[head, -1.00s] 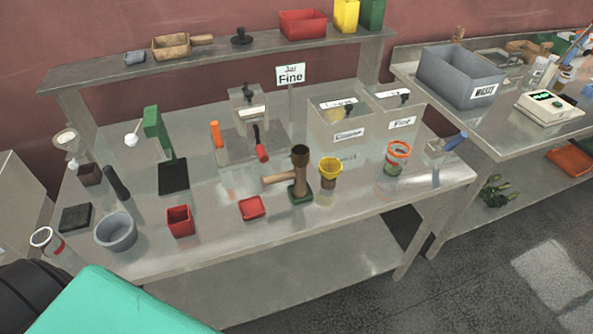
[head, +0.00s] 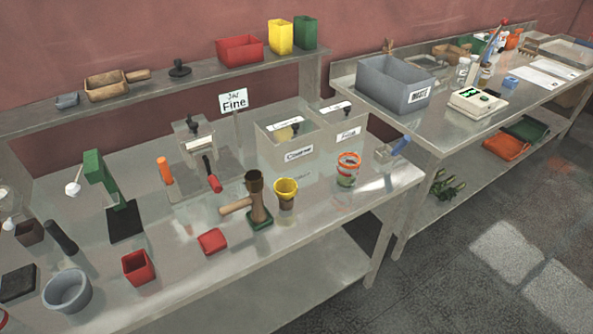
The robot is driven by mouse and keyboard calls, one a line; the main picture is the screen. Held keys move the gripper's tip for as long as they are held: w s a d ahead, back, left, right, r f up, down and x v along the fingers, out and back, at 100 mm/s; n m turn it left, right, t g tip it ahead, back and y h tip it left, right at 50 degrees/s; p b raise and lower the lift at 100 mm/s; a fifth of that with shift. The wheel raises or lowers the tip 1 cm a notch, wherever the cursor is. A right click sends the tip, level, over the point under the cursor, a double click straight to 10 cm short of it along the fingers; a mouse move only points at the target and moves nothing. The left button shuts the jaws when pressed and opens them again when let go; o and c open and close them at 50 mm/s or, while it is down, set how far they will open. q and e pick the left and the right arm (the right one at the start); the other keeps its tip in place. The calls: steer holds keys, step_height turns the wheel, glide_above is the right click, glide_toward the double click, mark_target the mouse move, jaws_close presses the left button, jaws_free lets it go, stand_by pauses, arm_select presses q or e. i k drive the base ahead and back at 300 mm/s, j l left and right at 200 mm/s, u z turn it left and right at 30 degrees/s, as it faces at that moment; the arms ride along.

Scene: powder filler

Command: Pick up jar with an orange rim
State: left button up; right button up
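The jar with an orange rim (head: 348,170) stands upright near the right end of the metal table, close to its front edge. It looks clear, with an orange ring at the top and some green and red on its side. A yellow-rimmed cup (head: 286,194) stands to its left. Neither of my grippers is in the head view.
The metal table (head: 205,275) also holds a brown tool on a green base (head: 256,200), a red box (head: 138,267), a grey bowl (head: 67,292) and bins (head: 285,138). A second table at right bears a grey bin (head: 392,84) and a scale (head: 478,102). Floor at right is clear.

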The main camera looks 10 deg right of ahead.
mark_target(350, 162)
steer(key=i+l+u, duration=0.15)
steer(key=l+u, duration=0.3)
steer(key=i+l+u, duration=0.1)
steer(key=l+u, duration=0.15)
steer(key=u, duration=0.15)
steer(key=l+u, duration=0.85)
steer(key=k+l+u, duration=0.1)
steer(key=l, duration=0.3)
steer(key=l+u, duration=0.1)
steer(key=l, duration=0.3)
steer(key=k+l+u, duration=0.1)
steer(key=l, duration=0.3)
steer(key=k+l, duration=0.2)
steer(key=l, duration=0.2)
steer(key=k+l+u, duration=0.15)
steer(key=l, duration=0.2)
steer(key=k+l+u, duration=0.1)
steer(key=l, duration=0.3)
